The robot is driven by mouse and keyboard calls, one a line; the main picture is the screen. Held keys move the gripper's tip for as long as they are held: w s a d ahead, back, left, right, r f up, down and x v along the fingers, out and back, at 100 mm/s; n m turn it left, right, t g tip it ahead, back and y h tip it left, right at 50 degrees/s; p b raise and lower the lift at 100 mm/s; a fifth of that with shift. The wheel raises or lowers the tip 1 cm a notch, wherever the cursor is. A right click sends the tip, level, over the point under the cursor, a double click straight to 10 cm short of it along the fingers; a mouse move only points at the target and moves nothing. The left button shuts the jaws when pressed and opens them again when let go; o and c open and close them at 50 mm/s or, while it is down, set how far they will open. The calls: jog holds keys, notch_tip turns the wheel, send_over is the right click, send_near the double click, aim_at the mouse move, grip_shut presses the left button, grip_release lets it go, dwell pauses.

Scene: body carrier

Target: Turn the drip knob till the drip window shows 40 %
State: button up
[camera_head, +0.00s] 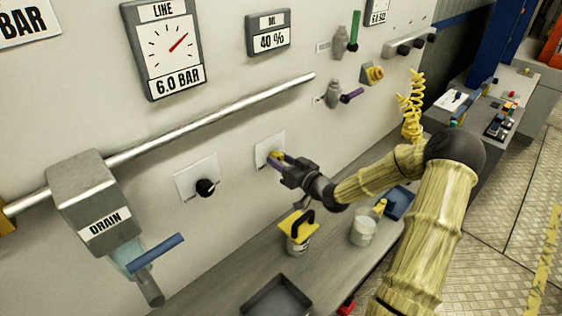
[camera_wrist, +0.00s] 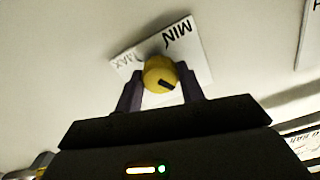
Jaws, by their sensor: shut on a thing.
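My gripper (camera_head: 279,161) is at the wall, shut on a yellow knob (camera_head: 276,154) on a white plate (camera_head: 264,148). In the wrist view the purple fingers of my gripper (camera_wrist: 161,84) sit on either side of the yellow knob (camera_wrist: 157,71). Its dark mark (camera_wrist: 167,85) points to the lower right in that view, and the plate behind it (camera_wrist: 180,38) reads MIN and, partly hidden, MAX. A grey window (camera_head: 268,36) high on the wall reads 40 %; its small top label looks like OIL.
A black knob (camera_head: 205,187) on another white plate is left of my gripper. The LINE gauge (camera_head: 163,44) reads 6.0 BAR. A pipe (camera_head: 215,116) crosses the wall above. A yellow-topped can (camera_head: 298,230), a clear jug (camera_head: 364,230) and a grey tray (camera_head: 276,303) stand on the bench below.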

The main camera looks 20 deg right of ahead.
jog(key=shift+m, duration=0.3)
jog(key=o, duration=1)
jog(key=shift+c, duration=0.2)
jog(key=shift+s+d, duration=0.35)
jog(key=shift+s, duration=0.1)
jog(key=b+v, duration=0.4)
jog(key=v, duration=1.2)
jog(key=shift+s, duration=0.15)
